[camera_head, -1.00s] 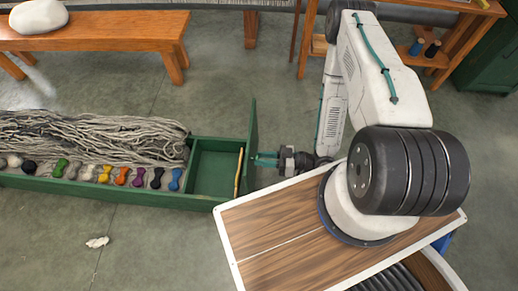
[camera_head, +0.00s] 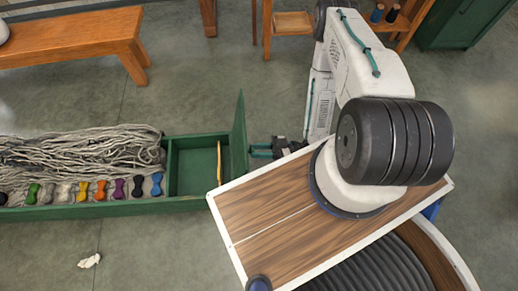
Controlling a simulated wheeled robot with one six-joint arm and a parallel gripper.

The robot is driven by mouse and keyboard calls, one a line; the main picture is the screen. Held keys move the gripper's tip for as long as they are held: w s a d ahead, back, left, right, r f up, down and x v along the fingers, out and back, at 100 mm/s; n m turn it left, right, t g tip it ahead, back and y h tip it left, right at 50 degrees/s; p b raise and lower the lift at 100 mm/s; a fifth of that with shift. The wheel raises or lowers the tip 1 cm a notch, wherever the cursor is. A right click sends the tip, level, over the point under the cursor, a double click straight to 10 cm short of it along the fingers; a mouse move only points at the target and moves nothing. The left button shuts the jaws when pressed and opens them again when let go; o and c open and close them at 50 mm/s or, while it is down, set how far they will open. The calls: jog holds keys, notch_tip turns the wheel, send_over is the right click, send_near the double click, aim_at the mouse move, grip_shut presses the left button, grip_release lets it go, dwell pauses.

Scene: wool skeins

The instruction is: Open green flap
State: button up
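The green flap (camera_head: 239,130) stands upright at the right end of a long green box (camera_head: 189,138). A thin wooden strip (camera_head: 219,160) stands just left of it, inside the box's empty end compartment. My gripper (camera_head: 252,151) has teal fingers and is just right of the flap, at its outer face. The two fingers look spread, with nothing visible between them. I cannot tell whether the fingertips touch the flap. Part of my gripper is hidden behind my own body's wooden top.
Grey wool skeins (camera_head: 85,150) fill the box's left part, with several coloured small skeins along the front. A wooden bench (camera_head: 75,42) stands at upper left. A white scrap (camera_head: 89,261) lies on the floor.

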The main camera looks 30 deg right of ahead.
jog(key=o, duration=0.4)
jog(key=shift+s+a, duration=0.15)
jog(key=shift+v, duration=4)
